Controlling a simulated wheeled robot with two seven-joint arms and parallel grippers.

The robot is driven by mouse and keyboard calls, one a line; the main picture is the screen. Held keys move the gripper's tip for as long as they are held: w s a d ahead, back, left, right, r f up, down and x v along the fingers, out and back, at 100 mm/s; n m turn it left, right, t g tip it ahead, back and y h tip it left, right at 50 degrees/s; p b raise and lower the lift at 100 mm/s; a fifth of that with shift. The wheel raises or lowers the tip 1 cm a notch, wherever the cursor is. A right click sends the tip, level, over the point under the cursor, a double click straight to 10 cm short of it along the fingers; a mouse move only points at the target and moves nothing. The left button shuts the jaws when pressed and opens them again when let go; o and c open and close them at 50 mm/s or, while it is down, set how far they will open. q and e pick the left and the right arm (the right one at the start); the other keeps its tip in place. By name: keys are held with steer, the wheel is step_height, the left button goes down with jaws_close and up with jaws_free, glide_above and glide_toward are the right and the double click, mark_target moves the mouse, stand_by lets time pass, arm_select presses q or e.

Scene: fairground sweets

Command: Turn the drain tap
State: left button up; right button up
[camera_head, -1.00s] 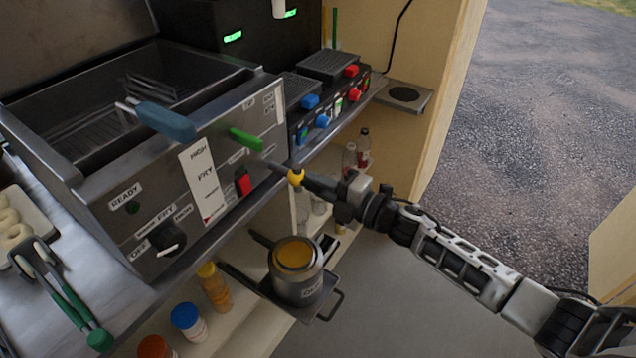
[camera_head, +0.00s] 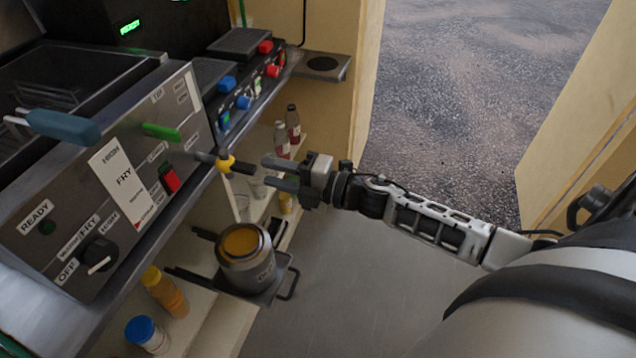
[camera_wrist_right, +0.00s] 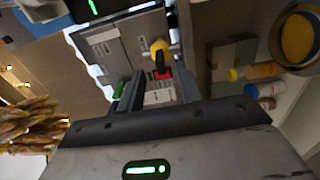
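The drain tap (camera_head: 225,163) is a yellow-bodied valve with a black lever, on a short pipe at the fryer's front. Its lever points right in the head view, toward my right gripper (camera_head: 268,173). My right gripper is open and empty, its fingertips just right of the lever's end with a small gap. In the right wrist view the tap (camera_wrist_right: 159,47) shows ahead, beyond the spread fingers (camera_wrist_right: 152,90). The fryer (camera_head: 75,215) carries a dial, a red switch and a green handle. My left gripper is out of view.
A metal pot (camera_head: 247,262) with yellow-orange contents stands on a dark tray (camera_head: 285,285) below the tap. Bottles (camera_head: 165,292) stand on the lower shelf, with others (camera_head: 292,125) behind. A griddle unit (camera_head: 240,95) is beyond the fryer. The floor to the right is clear.

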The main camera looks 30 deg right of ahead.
steer(key=b+v, duration=0.1)
steer(key=v, duration=0.9)
steer(key=s+a+f+m+g+h, duration=0.3)
steer(key=s+a+f+m+h, duration=0.5)
steer(key=m, duration=1.4)
steer(key=s+a+f, duration=0.3)
steer(key=a+f, duration=0.1)
steer(key=f, duration=0.1)
steer(key=shift+f+m+g, duration=0.3)
steer(key=shift+f+g, duration=0.1)
steer(key=shift+s+a, duration=0.1)
